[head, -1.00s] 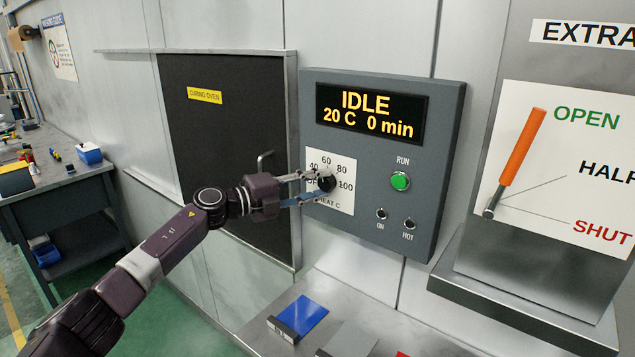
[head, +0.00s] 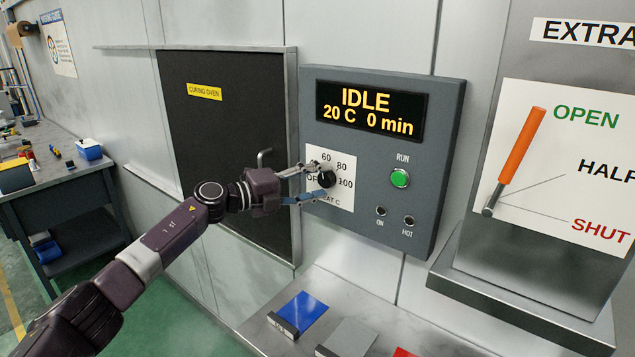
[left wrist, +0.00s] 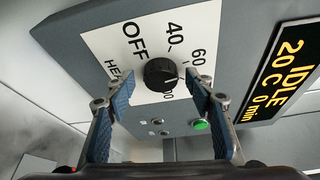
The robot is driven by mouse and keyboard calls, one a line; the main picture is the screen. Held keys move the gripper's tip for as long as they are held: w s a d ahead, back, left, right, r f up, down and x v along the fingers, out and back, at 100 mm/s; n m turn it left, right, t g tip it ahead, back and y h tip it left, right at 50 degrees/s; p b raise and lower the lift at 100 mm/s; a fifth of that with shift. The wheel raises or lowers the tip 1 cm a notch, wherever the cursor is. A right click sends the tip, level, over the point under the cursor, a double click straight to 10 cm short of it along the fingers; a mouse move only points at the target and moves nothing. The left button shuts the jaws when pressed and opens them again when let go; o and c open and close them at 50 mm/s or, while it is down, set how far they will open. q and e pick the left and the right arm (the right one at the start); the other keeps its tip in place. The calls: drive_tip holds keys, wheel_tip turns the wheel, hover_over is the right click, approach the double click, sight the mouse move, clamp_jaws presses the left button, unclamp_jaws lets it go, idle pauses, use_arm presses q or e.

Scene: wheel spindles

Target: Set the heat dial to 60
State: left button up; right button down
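The heat dial (head: 327,180) is a round black knob on a white scale plate (head: 342,203) marked OFF, 40, 60, 80 and 100. My left gripper (head: 319,180) is in front of it, its fingers apart on either side of the knob in the head view. In the left wrist view the dial (left wrist: 160,75) shows between and beyond the open fingers (left wrist: 160,96), with a gap to each. A small pale mark shows on the knob's side toward 60–100, but its exact setting is unclear. The upper finger hides the 40 in the head view. My right gripper is not in view.
The panel display (head: 369,111) reads IDLE, 20 C, 0 min. A green RUN button (head: 400,178) and two small lamps sit right of the dial. The oven door handle (head: 264,158) is close to my left gripper. An orange lever (head: 522,146) stands far right.

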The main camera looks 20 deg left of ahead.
use_arm(q)
drive_tip(key=v, duration=1.2)
idle(0.3)
